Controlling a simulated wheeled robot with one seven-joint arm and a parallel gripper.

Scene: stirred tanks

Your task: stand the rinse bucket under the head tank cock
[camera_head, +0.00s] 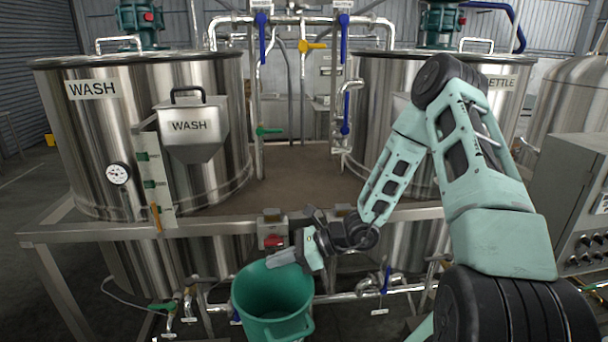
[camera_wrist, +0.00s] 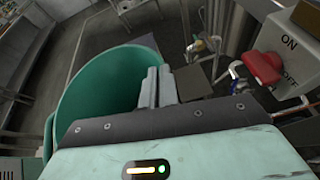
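The rinse bucket is a green, open-topped, empty-looking bucket (camera_head: 272,300) at the bottom middle of the head view, in front of the steel bench. It fills the left of the wrist view (camera_wrist: 95,85). My gripper (camera_head: 284,257) is at its far rim; in the wrist view its two fingers (camera_wrist: 158,88) are close together with the bucket's wall between them. Whether the bucket is off the floor is hidden. Several cocks show: blue-handled ones on the upper pipes (camera_head: 262,38), others low down (camera_head: 386,280). Their tags are too small to read, so I cannot tell which is the head tank's.
A red switch (camera_head: 272,240) on the bench edge is close to my gripper; it also shows in the wrist view (camera_wrist: 262,68). The wash tank (camera_head: 90,150) stands left, the kettle (camera_head: 375,110) right. Low pipes and a hose run under the bench. A control cabinet (camera_head: 570,205) stands right.

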